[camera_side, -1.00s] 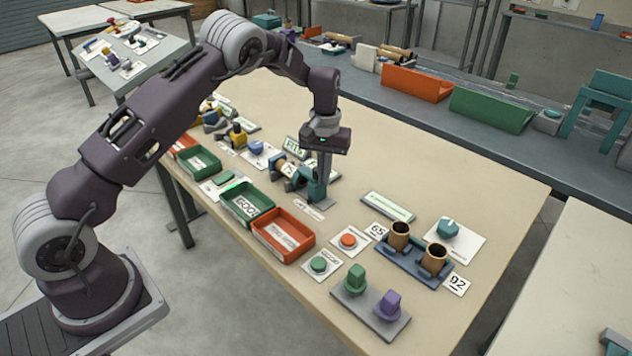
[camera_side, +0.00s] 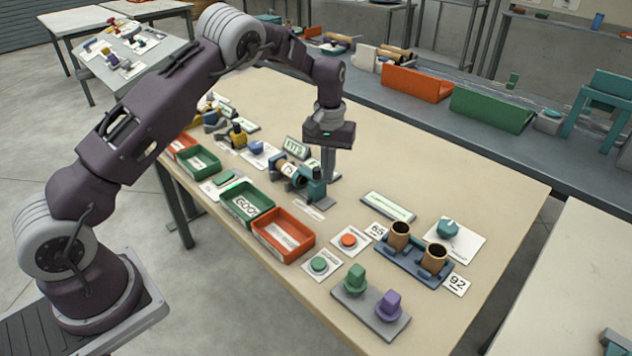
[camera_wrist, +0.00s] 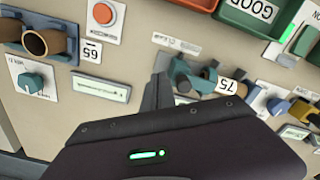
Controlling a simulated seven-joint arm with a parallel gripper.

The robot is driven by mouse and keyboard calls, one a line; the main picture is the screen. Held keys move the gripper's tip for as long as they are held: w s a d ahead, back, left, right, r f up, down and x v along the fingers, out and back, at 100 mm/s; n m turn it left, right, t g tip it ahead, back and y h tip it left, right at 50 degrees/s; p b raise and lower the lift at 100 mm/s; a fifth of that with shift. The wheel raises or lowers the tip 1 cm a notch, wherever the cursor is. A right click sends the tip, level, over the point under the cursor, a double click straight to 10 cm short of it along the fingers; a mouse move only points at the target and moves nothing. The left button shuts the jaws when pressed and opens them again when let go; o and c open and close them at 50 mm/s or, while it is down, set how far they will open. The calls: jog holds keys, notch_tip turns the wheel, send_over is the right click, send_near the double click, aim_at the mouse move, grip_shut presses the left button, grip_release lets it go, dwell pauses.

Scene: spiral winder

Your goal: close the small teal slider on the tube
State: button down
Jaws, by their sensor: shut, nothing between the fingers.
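The winder with the tube (camera_side: 290,171) stands mid-table, with teal parts around the tube. A teal upright block (camera_side: 314,188) stands at its right end. In the wrist view the tube (camera_wrist: 229,86) carries a "75" label, and the teal block (camera_wrist: 180,73) is at its left. The small slider cannot be told apart from the other teal parts. My gripper (camera_side: 329,177) is shut and empty, pointing down just right of and behind the block. In the wrist view my gripper (camera_wrist: 158,80) is left of the block. The gripper body hides part of the area below the tube.
A green bin (camera_side: 246,212) and a red bin (camera_side: 283,248) stand in front. A red button (camera_side: 348,240), a blue holder with two brown cups (camera_side: 399,234), and a plate with green and purple knobs (camera_side: 372,315) lie right. The table behind my gripper is clear.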

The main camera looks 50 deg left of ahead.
jog(key=shift+r, duration=2.5)
jog(key=s+d+r+m+t, duration=0.1)
jog(key=s+d+r, duration=0.1)
jog(key=s+r, duration=0.6)
jog(key=s+d+r+m+t, duration=0.1)
jog(key=s+d+r, duration=0.1)
jog(key=s+r, duration=0.6)
jog(key=s+d+m+t, duration=0.1)
jog(key=s+m, duration=0.1)
jog(key=s, duration=0.8)
jog(key=s+d+r+m+t, duration=0.1)
jog(key=s+d+m+t, duration=0.1)
jog(key=s, duration=0.9)
jog(key=shift+t, duration=0.3)
